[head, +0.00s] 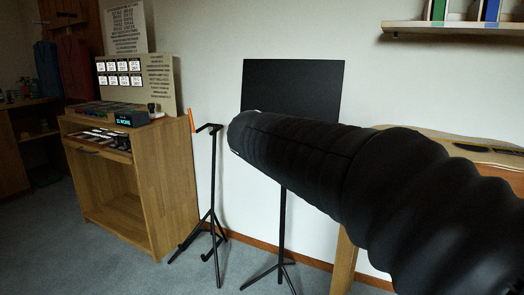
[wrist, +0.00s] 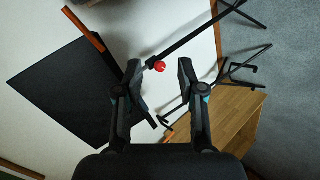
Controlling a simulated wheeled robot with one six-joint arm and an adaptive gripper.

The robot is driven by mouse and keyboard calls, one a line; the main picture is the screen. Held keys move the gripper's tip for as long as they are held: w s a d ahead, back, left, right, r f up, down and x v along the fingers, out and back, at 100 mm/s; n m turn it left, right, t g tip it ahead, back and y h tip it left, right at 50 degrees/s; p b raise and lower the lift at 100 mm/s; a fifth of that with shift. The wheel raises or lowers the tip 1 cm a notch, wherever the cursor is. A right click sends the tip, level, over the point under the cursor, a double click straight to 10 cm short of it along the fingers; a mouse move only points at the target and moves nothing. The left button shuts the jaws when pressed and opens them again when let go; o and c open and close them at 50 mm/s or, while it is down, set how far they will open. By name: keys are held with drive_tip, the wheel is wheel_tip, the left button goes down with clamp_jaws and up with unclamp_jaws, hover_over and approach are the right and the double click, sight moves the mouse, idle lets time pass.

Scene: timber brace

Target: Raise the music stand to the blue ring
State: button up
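The music stand has a flat black panel (head: 292,88) on a thin black pole (head: 282,225) with splayed legs, in front of the white wall. My arm covers its middle in the head view. In the wrist view the panel (wrist: 62,95) is at the left, and the pole (wrist: 195,36) runs to the upper right. A red knob (wrist: 160,66) sits on the pole near the panel. My gripper (wrist: 158,67) is open, its fingertips either side of the knob in the picture; I cannot tell the depth gap. No blue ring can be made out.
A second black stand (head: 212,190) with an orange tip stands left of the music stand. A wooden cabinet (head: 175,190) with items on top is farther left. A wooden piece of furniture (head: 345,262) is at the right, below a wall shelf (head: 455,27).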

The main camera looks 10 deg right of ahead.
drive_tip(key=w+a+r+n+t+h+b, duration=0.1)
drive_tip(key=w+a+n+t+b, duration=0.1)
drive_tip(key=w+a, duration=0.45)
drive_tip(key=w+a+r+n+t+h+b, duration=0.2)
drive_tip(key=w+a, duration=0.1)
drive_tip(key=w, duration=0.6)
drive_tip(key=x, duration=0.9)
drive_tip(key=p+x, duration=0.1)
drive_tip(key=x, duration=0.3)
drive_tip(key=shift+d+f, duration=0.2)
drive_tip(key=shift+f, duration=0.2)
clamp_jaws()
